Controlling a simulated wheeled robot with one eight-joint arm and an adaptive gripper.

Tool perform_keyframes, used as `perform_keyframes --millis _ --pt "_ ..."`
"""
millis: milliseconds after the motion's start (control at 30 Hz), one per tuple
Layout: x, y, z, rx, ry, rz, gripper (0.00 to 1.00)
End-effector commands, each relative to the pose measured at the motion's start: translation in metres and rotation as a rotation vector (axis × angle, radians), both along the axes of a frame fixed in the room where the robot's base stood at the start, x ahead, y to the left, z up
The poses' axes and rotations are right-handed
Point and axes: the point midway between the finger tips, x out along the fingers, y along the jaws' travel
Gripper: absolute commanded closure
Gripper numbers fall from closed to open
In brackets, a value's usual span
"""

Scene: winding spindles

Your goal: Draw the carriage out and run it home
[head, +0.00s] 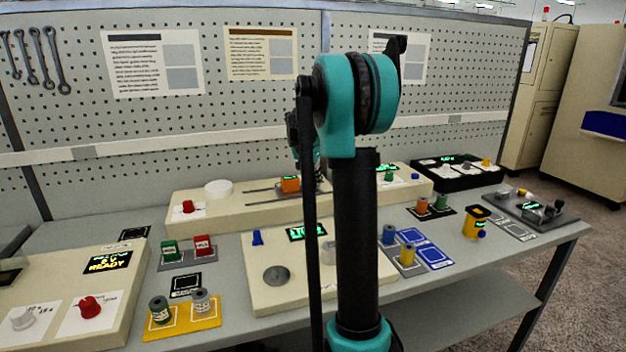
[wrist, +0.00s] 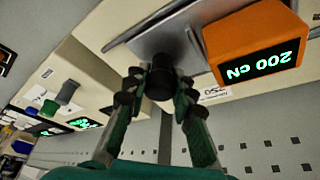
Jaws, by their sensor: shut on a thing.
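The carriage shows in the wrist view as a grey metal plate (wrist: 165,40) with a black knob (wrist: 159,82) on its edge. An orange block (wrist: 258,45) with a green "200 cN" readout is beside the knob. My gripper (wrist: 158,90) is shut on the black knob, one finger on each side. In the head view the orange block (head: 290,184) is at the slotted rails (head: 262,195) of the long cream unit (head: 235,212) at the back of the bench. There my arm hides the gripper and the knob.
In front of the unit is a cream panel (head: 262,298) with a round grey disc. A red knob (head: 188,206) and a white cylinder (head: 218,189) are at the unit's left end. Spools stand on mats to both sides. A pegboard (head: 230,110) rises behind.

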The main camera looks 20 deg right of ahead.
Motion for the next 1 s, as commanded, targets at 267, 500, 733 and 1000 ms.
perform_keyframes --millis 267,500,733,1000 --pt "0.0 0.01 0.0 0.0 0.0 0.001 1.0" --pt "0.001 0.07 0.0 0.0 0.0 0.005 1.0" --pt "0.001 0.106 0.0 0.001 -0.001 0.002 1.0" --pt "0.001 0.111 0.0 0.002 -0.002 0.002 1.0"
